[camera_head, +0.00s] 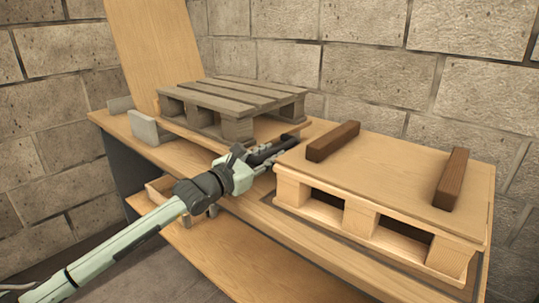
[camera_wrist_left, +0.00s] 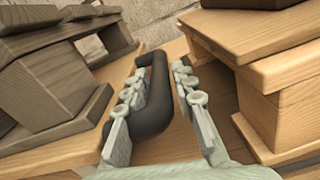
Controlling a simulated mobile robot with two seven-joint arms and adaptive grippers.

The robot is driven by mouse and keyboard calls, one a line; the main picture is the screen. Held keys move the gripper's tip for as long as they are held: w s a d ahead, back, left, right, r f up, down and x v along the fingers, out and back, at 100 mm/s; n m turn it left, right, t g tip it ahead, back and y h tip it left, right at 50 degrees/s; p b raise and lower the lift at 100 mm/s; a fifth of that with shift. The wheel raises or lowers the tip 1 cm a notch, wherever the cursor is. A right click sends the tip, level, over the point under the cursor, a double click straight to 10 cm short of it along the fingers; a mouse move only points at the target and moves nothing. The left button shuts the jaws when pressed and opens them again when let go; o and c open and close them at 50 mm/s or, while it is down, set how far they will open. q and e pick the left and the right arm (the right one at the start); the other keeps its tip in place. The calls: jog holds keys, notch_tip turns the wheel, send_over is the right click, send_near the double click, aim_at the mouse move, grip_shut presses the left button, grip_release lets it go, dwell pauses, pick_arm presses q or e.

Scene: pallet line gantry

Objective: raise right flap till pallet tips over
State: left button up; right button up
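A weathered grey pallet (camera_head: 232,98) lies on a wooden flap (camera_head: 268,127) on the bench, looking about level in the head view. A black bar handle (camera_wrist_left: 155,95) is at the flap's right side; it also shows in the head view (camera_head: 268,153). My left gripper (camera_head: 264,160) is at this handle. In the left wrist view, my left gripper's fingers (camera_wrist_left: 155,98) are apart, with the handle between them and a gap to the right finger. The left finger overlaps the handle; contact is unclear. My right gripper is in neither view.
A light pallet (camera_head: 370,214) stands right of the handle, with a board and two dark bars (camera_head: 333,141) on top. A tall wooden panel (camera_head: 155,45) stands upright at the left. Grey brackets (camera_head: 148,129) sit on the bench (camera_head: 190,150). Block walls enclose the back.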

pick_arm(q)
grip_shut()
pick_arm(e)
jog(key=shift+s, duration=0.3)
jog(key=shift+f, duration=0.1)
pick_arm(q)
jog(key=shift+r, duration=0.1)
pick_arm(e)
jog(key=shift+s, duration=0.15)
pick_arm(q)
jog(key=r+p, duration=0.1)
jog(key=r, duration=0.4)
jog(key=r+p, duration=0.1)
jog(key=r, duration=0.2)
jog(key=shift+w+a+r+p, duration=0.2)
jog(key=shift+a+r+p, duration=0.05)
jog(key=shift+a+p, duration=0.05)
notch_tip(320, 180, up, 9)
jog(key=w+a+p, duration=0.1)
jog(key=a+p, duration=0.1)
jog(key=shift+w+f, duration=0.2)
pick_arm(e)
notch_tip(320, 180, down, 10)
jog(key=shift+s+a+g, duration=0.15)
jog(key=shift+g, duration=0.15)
